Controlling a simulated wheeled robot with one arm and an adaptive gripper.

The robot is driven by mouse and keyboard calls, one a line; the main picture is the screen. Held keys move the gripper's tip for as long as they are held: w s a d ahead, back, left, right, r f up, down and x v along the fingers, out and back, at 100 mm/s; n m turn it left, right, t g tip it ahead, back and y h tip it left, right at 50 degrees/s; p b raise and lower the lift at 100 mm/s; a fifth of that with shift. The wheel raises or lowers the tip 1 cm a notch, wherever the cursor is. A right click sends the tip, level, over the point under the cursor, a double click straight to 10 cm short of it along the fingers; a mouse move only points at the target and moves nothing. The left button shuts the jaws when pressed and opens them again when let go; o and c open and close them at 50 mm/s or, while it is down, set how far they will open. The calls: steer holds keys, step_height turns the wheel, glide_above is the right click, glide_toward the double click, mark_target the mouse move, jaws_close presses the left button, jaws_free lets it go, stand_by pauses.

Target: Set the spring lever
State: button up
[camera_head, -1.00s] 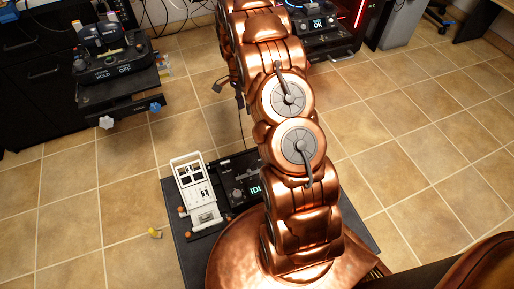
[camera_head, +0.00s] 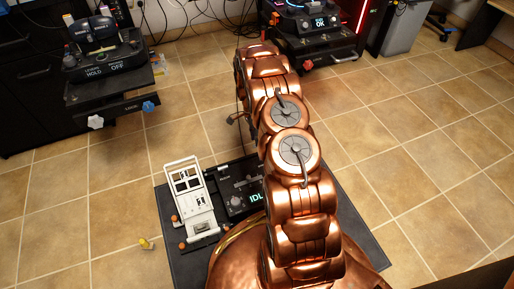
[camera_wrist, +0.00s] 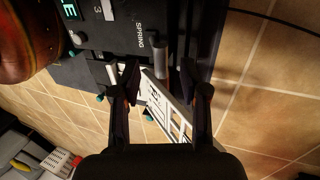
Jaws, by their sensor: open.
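The spring lever (camera_wrist: 161,58) appears as a grey rounded bar beside the "SPRING" label in the wrist view, on a dark panel (camera_wrist: 98,42). My gripper (camera_wrist: 167,82) is open, its two dark fingers apart. The lever lies just beyond the fingertips, roughly in line with the gap between them, and no contact shows. In the head view, the dark panel (camera_head: 238,185) with a lit "IDL" display stands near my base. My arm covers part of it, and I cannot make out the lever or the gripper clearly there.
A white framed panel (camera_head: 187,185) stands beside the dark panel; it also shows between the fingers in the wrist view (camera_wrist: 165,105). A console (camera_head: 105,62) stands at the upper left, another (camera_head: 313,25) at the top. Floor at right is clear.

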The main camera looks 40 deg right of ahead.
steer(key=b+x, duration=0.1)
steer(key=x, duration=0.3)
steer(key=shift+f, duration=0.15)
jaws_close()
stand_by(0.5)
